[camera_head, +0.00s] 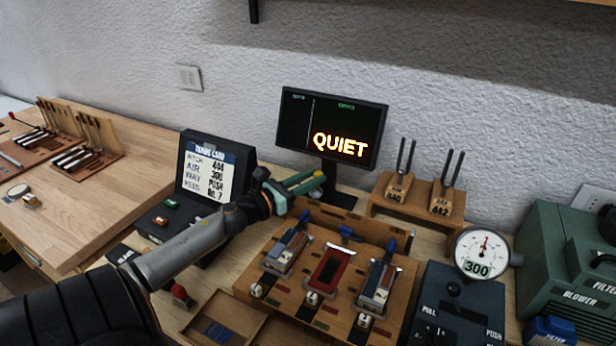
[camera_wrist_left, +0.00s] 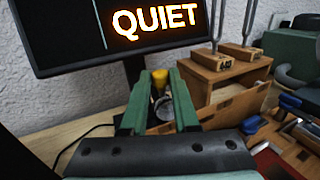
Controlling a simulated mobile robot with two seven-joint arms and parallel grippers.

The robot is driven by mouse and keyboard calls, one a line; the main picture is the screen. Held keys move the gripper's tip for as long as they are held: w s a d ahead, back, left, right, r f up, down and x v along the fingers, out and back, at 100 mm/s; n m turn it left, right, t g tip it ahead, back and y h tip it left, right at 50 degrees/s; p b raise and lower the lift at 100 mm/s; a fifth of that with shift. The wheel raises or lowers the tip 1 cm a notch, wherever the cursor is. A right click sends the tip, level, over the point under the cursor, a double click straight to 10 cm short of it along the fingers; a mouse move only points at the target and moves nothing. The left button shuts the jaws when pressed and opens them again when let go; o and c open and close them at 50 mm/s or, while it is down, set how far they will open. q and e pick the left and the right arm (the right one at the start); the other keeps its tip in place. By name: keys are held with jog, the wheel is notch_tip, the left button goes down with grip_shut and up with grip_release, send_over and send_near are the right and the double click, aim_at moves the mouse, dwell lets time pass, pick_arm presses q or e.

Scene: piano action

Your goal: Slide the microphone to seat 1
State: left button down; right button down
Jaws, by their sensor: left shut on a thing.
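My left gripper (camera_head: 308,184) reaches over the back left of a wooden block with three bays (camera_head: 240,284). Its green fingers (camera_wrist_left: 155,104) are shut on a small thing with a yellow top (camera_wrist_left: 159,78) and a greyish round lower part. This looks like the microphone, but the fingers hide most of it. In the head view only a bit of yellow shows between the fingers. I cannot read any seat number. My right gripper is not in view.
A monitor (camera_head: 295,122) reading QUIET stands close behind my gripper. Tuning forks on a wooden stand (camera_head: 415,212) are at the back right. A dial reading 300 (camera_head: 481,250) and a green blower (camera_head: 560,262) stand right. A card display (camera_head: 208,172) stands left.

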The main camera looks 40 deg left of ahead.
pick_arm(q)
jog(key=c, duration=0.9)
grip_release()
jog(key=shift+s, duration=0.1)
jog(key=s, duration=0.4)
jog(key=s+b, duration=0.1)
jog(key=s, duration=0.3)
jog(key=s+a, duration=0.1)
jog(key=s, duration=0.3)
jog(key=shift+s, duration=0.2)
